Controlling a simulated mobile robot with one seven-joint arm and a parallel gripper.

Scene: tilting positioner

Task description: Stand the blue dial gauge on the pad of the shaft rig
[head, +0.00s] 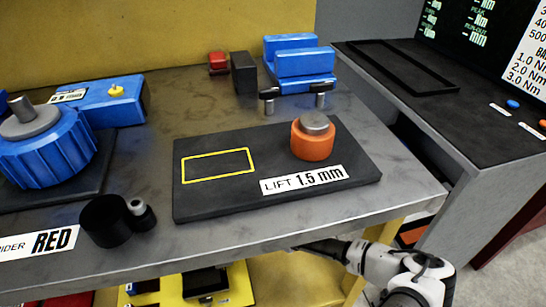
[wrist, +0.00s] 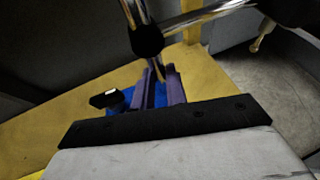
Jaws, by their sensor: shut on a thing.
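In the wrist view my gripper (wrist: 163,88) is shut on the blue dial gauge (wrist: 119,106). Its blue base shows between and beside the fingers, with chrome rods and a black clamp above it. In the head view my arm is at the lower right, beyond the table's front edge; the gauge cannot be made out there. The shaft rig (head: 276,205) is a dark plate on the table, bearing an orange collar (head: 312,143) with a steel shaft top and a "LIFT 1.5 mm" label. A yellow-outlined rectangle, the pad (head: 218,165), is empty.
A blue ribbed unit (head: 48,150) stands at left, with black cylinders (head: 106,222) in front. Blue blocks (head: 300,62), a dark block (head: 244,72) and a red block (head: 218,62) stand at the back. A grey bench (head: 430,105) adjoins at right.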

